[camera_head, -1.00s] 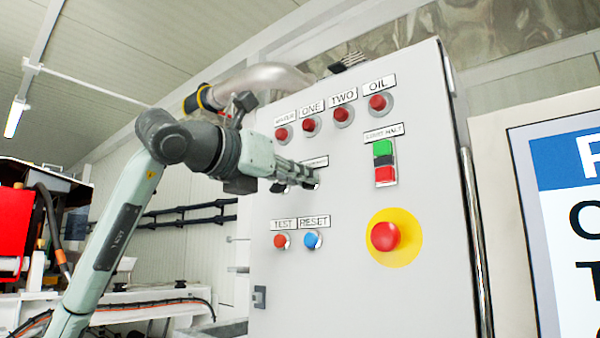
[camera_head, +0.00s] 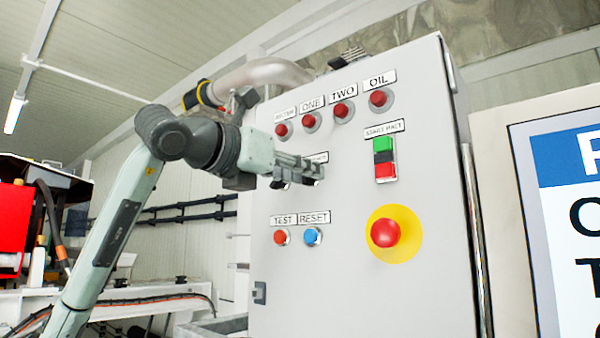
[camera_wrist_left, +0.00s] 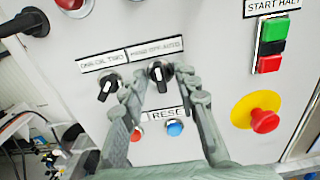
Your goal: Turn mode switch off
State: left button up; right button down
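The mode switch (camera_wrist_left: 160,74) is a black rotary knob with a pale pointer line, under the right one of two small labels in the left wrist view. Its pointer looks roughly upright in that view. My left gripper (camera_wrist_left: 161,80) is open, with one fingertip on each side of the knob. I cannot tell whether the fingers touch it. In the head view, my left gripper (camera_head: 307,170) is close to the panel face and hides most of the switch. My right gripper is not in view.
The grey control cabinet (camera_head: 355,290) carries red lamps in a top row, a start/halt block (camera_head: 384,158), a yellow-ringed emergency stop (camera_head: 386,233), and test (camera_head: 281,237) and reset (camera_head: 312,237) buttons. Another black rotary switch (camera_wrist_left: 107,88) sits left of the mode switch.

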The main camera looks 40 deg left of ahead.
pick_arm(q)
jog(key=s+a, duration=0.1)
jog(key=s, duration=1.1)
dwell(0.4)
